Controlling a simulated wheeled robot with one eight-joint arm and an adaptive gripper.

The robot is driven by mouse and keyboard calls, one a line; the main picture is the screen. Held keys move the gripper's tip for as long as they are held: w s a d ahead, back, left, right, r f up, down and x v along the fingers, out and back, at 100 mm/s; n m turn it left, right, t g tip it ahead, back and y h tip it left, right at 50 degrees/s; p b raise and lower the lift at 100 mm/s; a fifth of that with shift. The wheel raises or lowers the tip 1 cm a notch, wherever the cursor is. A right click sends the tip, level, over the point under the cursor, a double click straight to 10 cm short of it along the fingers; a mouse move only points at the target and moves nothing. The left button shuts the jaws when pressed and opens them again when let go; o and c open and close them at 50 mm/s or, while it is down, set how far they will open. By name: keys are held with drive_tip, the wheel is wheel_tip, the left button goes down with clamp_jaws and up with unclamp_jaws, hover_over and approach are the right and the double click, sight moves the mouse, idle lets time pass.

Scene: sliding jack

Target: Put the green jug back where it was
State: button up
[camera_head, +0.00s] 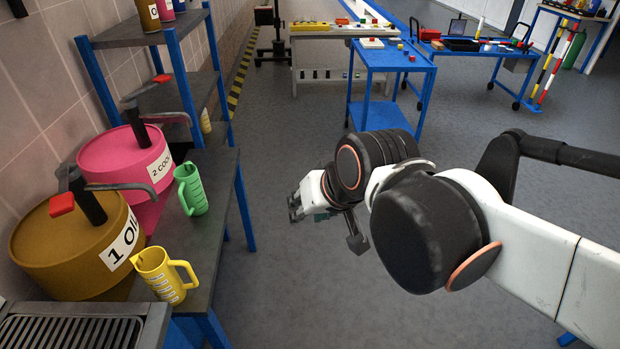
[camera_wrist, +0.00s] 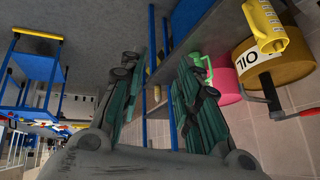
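The green jug (camera_head: 192,190) stands upright on the dark bench in front of the pink drum (camera_head: 125,160), with its handle toward the drum side. It also shows in the wrist view (camera_wrist: 201,66), partly behind a finger. My gripper (camera_head: 303,205) hangs over the floor to the right of the bench, clear of the jug. In the wrist view my gripper (camera_wrist: 160,78) has its two green-padded fingers spread wide, with nothing between them. The wrist view is rolled, so the bench runs along its upper right.
A yellow jug (camera_head: 163,276) stands near the bench's front edge by the brown oil drum (camera_head: 76,246). A dark shelf (camera_head: 130,36) with blue posts rises behind the drums. A blue trolley (camera_head: 396,58) stands farther back. The grey floor right of the bench is open.

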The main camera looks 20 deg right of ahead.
drive_tip(key=shift+n+h, duration=0.5)
drive_tip(key=shift+n, duration=0.4)
drive_tip(key=shift+s+d+f, duration=0.15)
drive_tip(key=shift+s+d, duration=0.4)
drive_tip(key=shift+s, duration=0.35)
drive_tip(key=shift+s+d+f, duration=0.15)
drive_tip(key=shift+s+d, duration=0.4)
drive_tip(key=shift+s, duration=0.3)
